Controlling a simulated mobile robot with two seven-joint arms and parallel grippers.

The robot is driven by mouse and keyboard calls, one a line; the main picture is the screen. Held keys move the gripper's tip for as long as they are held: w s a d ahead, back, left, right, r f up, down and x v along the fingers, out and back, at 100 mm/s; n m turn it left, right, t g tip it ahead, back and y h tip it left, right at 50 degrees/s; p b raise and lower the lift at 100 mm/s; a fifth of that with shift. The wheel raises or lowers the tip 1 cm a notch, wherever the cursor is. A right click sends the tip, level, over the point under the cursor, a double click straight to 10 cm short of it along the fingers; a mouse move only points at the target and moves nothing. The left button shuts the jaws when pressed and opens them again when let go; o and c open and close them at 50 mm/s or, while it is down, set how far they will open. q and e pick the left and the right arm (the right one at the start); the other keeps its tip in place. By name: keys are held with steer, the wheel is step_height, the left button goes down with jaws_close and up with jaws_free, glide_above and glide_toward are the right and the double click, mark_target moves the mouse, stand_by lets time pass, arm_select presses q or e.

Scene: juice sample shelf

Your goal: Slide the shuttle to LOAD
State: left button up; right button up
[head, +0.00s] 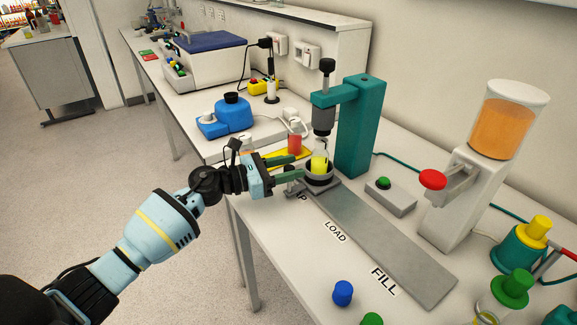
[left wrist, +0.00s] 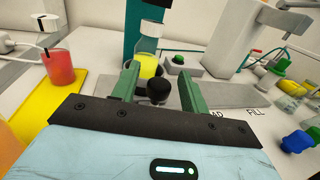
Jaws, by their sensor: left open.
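The shuttle (head: 322,186) is a grey sliding block with a dark cup. It sits at the CAP end of the grey track (head: 385,245), below the teal press (head: 353,130). A clear bottle with yellow liquid (head: 319,164) stands upright in the cup. My left gripper (head: 296,169) is open at the shuttle's front left. In the left wrist view, a black knob (left wrist: 158,91) shows between its two green fingers (left wrist: 159,76), with visible gaps on both sides. The LOAD label (head: 335,231) lies midway along the track, with FILL (head: 383,281) farther along. My right gripper is not visible.
A button box (head: 390,195) and an orange dispenser (head: 500,125) stand behind the track. Blue (head: 342,292) and green (head: 372,319) caps lie in front. The track's surface toward FILL is clear.

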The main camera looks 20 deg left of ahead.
arm_select(q)
steer(key=shift+d, duration=0.15)
steer(key=c, duration=0.8)
jaws_close()
steer(key=shift+d+f, duration=0.1)
